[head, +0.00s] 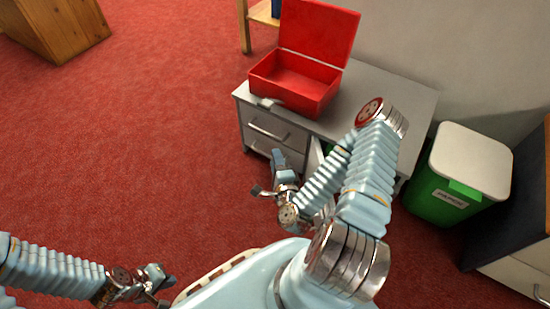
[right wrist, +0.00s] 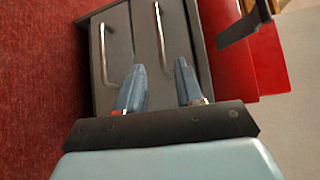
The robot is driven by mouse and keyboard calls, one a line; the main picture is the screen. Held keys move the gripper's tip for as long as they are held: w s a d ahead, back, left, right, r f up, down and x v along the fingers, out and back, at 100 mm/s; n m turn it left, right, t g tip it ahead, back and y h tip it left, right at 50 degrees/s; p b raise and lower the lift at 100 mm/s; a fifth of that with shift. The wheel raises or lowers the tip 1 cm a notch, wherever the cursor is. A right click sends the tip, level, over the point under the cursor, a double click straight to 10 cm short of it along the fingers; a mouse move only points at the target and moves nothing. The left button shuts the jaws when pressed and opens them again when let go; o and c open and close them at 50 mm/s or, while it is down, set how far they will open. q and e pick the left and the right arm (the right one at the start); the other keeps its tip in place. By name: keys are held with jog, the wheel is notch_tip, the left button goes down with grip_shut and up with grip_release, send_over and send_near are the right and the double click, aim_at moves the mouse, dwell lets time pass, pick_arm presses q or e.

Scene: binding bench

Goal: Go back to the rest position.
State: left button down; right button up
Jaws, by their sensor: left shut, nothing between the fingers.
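My right gripper (head: 278,158) is in front of the grey drawer cabinet (head: 420,95), low by its drawer fronts. In the right wrist view its two blue fingers (right wrist: 160,88) stand apart with nothing between them, and the drawer fronts with bar handles (right wrist: 103,55) lie beyond. I cannot tell whether they touch the cabinet. My left gripper (head: 163,288) is at the lower left of the head view, over the red carpet, shut and empty.
A red box (head: 295,85) with its lid up stands on the cabinet. A green bin (head: 430,190) with a white lid stands to the right, near a dark cabinet (head: 515,220). My right arm hides part of the grey cabinet. Red carpet (head: 140,130) on the left is clear.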

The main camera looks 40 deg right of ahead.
jog(key=a+f+n+g+y+p, duration=0.1)
jog(key=a+n+g+y+p, duration=0.4)
jog(key=a+n+y, duration=0.55)
jog(key=s+a+r+n+g+p, duration=0.1)
jog(key=s+a+n+g+p, duration=0.5)
jog(key=s+a+n+g, duration=0.3)
jog(key=s+n, duration=0.1)
jog(key=n, duration=0.1)
jog(key=shift+a+r+n, duration=0.15)
jog(key=shift+a+n, duration=0.05)
jog(key=shift+n, duration=0.15)
